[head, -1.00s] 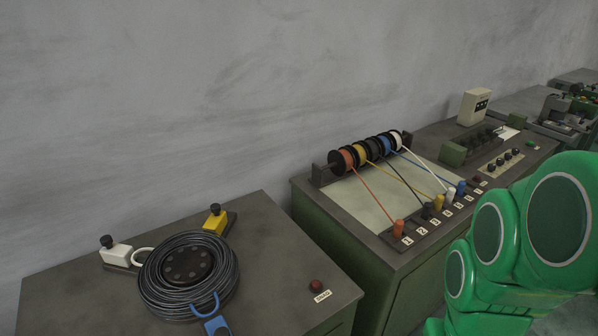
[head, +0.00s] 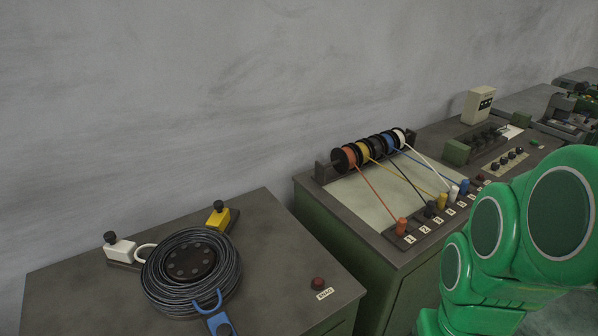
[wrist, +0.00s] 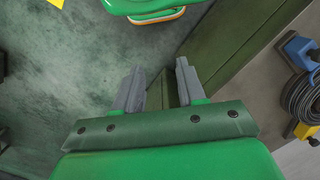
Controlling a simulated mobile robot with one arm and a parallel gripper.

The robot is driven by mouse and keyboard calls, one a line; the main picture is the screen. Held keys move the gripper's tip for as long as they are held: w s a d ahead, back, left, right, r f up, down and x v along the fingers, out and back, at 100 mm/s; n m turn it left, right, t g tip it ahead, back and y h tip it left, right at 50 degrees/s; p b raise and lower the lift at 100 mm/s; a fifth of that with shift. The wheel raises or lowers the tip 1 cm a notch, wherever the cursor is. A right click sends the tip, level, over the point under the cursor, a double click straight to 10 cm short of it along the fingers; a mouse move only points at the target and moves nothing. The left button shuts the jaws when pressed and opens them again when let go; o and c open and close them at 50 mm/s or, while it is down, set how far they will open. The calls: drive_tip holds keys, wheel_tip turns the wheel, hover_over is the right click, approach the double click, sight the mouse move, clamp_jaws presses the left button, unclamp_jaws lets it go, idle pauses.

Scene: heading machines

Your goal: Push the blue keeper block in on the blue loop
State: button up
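The blue keeper block (head: 221,325) is at the bottom edge of the head view, partly cut off, at the near side of a black wire coil (head: 165,285). The blue loop (head: 209,303) arches over the coil's near rim beside the block. In the wrist view, the blue block (wrist: 299,47) and part of the coil (wrist: 301,98) show at the right edge. My gripper (wrist: 158,80) is open and empty, with its fingers apart over the floor and cabinet side, away from the block. It is outside the head view.
A white block (head: 121,250) with a white loop and a yellow block (head: 216,218) stand around the coil's far side. A red button (head: 318,283) is on the same cabinet top. A second cabinet with coloured spools (head: 370,147) stands to the right, near my green arm.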

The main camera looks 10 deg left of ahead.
drive_tip(key=w+a, duration=0.2)
drive_tip(key=a, duration=0.1)
drive_tip(key=w+a+r+t+y, duration=0.1)
drive_tip(key=w+a, duration=0.1)
drive_tip(key=a, duration=0.1)
drive_tip(key=w+a+n+t+y, duration=0.1)
drive_tip(key=w+a, duration=0.1)
drive_tip(key=a, duration=0.1)
drive_tip(key=shift+w+r, duration=0.1)
drive_tip(key=shift+r, duration=0.2)
clamp_jaws()
drive_tip(key=w+a+r+m+t+y, duration=0.25)
drive_tip(key=a+r, duration=0.35)
drive_tip(key=a, duration=0.6)
drive_tip(key=w+a+r+m+t+y, duration=0.2)
drive_tip(key=w+a+r+y, duration=0.2)
drive_tip(key=a+r, duration=0.5)
drive_tip(key=w+a+r+m+t+y, duration=0.3)
drive_tip(key=a+r, duration=0.1)
drive_tip(key=a, duration=1)
drive_tip(key=m+g+h, duration=0.1)
drive_tip(key=m+h, duration=0.6)
drive_tip(key=h, duration=0.7)
approach(223, 332)
drive_tip(key=s+d+r, duration=0.1)
drive_tip(key=s+r, duration=0.1)
drive_tip(key=s, duration=0.5)
drive_tip(key=w+a+r+x, duration=0.1)
drive_tip(key=w+x, duration=0.1)
drive_tip(key=x, duration=1)
